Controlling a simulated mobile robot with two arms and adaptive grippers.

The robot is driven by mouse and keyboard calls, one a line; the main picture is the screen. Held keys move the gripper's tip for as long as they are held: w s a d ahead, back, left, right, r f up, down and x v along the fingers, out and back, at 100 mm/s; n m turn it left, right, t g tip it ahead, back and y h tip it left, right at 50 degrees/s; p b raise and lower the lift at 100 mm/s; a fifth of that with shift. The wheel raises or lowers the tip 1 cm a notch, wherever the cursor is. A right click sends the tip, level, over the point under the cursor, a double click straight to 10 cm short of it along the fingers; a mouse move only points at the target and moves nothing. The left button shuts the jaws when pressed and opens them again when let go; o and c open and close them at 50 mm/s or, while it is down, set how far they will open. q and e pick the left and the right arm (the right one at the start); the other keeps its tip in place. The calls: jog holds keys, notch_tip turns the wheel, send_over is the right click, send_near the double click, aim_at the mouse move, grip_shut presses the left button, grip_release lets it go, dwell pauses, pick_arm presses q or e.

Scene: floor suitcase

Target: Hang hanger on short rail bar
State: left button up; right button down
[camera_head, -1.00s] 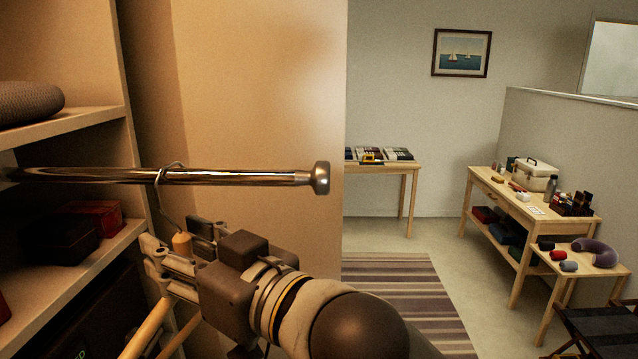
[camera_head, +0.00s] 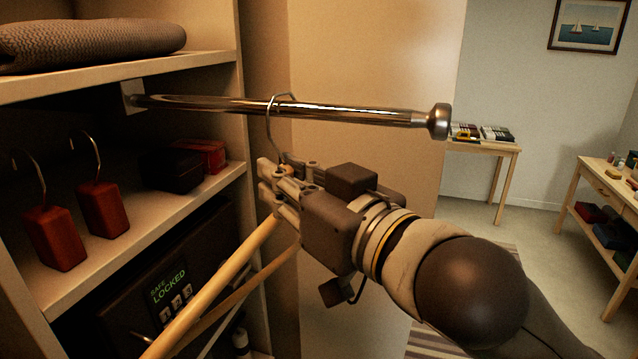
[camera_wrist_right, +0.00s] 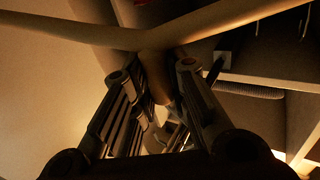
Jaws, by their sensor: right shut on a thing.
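The short rail bar (camera_head: 330,112) is a shiny metal rod that sticks out from the shelf wall and ends in a round knob. The wooden hanger (camera_head: 212,285) has a wire hook that loops over the top of the bar, around its middle. Whether the hook bears on the bar is hard to tell. My right gripper (camera_head: 277,185) is below the bar, shut on the hanger near its neck. In the right wrist view the hanger (camera_wrist_right: 90,32) runs across the top, with its middle between the fingers (camera_wrist_right: 160,72). My left gripper is not in view.
The shelf unit (camera_head: 150,235) on the left holds red blocks with hooks (camera_head: 55,238), dark and red boxes (camera_head: 200,155), and a folded knit item (camera_head: 90,42). A safe (camera_head: 170,290) sits below. A tan panel (camera_head: 370,60) stands behind the bar.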

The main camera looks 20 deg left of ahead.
jog(key=shift+r, duration=0.15)
jog(key=r+p, duration=0.1)
jog(key=s+r, duration=0.1)
jog(key=shift+a+r+p, duration=0.1)
jog(key=shift+r+p, duration=0.3)
jog(key=shift+s+a+f, duration=0.1)
jog(key=shift+s+a, duration=0.1)
jog(key=shift+s, duration=0.45)
jog(key=shift+s+a+b, duration=0.2)
jog(key=shift+s+a, duration=0.1)
jog(key=shift+s, duration=0.6)
jog(key=shift+s+a+b, duration=0.15)
jog(key=shift+s+a, duration=0.1)
jog(key=shift+s, duration=0.65)
jog(key=s+d+b, duration=0.2)
jog(key=d+b, duration=1.1)
jog(key=d, duration=3.4)
jog(key=shift+s+b, duration=0.15)
jog(key=shift+b, duration=0.2)
